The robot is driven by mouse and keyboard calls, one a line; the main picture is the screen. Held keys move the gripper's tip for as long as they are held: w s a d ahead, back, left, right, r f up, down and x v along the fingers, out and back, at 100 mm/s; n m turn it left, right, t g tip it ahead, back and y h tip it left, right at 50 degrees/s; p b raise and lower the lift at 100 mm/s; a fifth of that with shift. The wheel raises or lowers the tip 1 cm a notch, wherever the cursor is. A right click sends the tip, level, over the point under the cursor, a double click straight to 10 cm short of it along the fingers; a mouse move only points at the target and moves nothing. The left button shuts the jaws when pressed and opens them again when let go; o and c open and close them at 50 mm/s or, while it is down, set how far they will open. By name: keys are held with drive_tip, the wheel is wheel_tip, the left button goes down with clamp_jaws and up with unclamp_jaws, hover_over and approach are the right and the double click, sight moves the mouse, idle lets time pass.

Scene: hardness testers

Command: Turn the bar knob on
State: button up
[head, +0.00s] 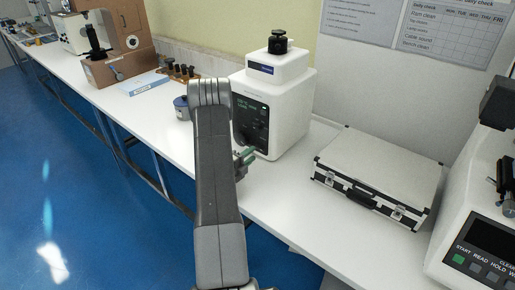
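A white tester (285,108) with a black front panel (258,122) and a black top knob (278,42) stands on the bench near the middle of the head view. Green lit text shows on its panel. I cannot make out the bar knob for certain; my arm covers the left part of the tester's front. My gripper (245,159) shows only in part, as small grey-green pieces beside my arm, just in front of the panel's lower part. I cannot tell whether it touches the panel or whether its fingers are open.
A silver case (378,170) with black edges lies right of the tester. Another white machine (470,240) with buttons stands at the far right. A blue-grey round container (181,108) sits left behind my arm. The white bench top (283,200) is clear in front of the tester.

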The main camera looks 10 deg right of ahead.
sight(259, 149)
drive_tip(key=x, duration=0.5)
drive_tip(key=shift+p, duration=0.4)
drive_tip(key=shift+a, duration=0.1)
drive_tip(key=shift+s, duration=0.1)
clamp_jaws()
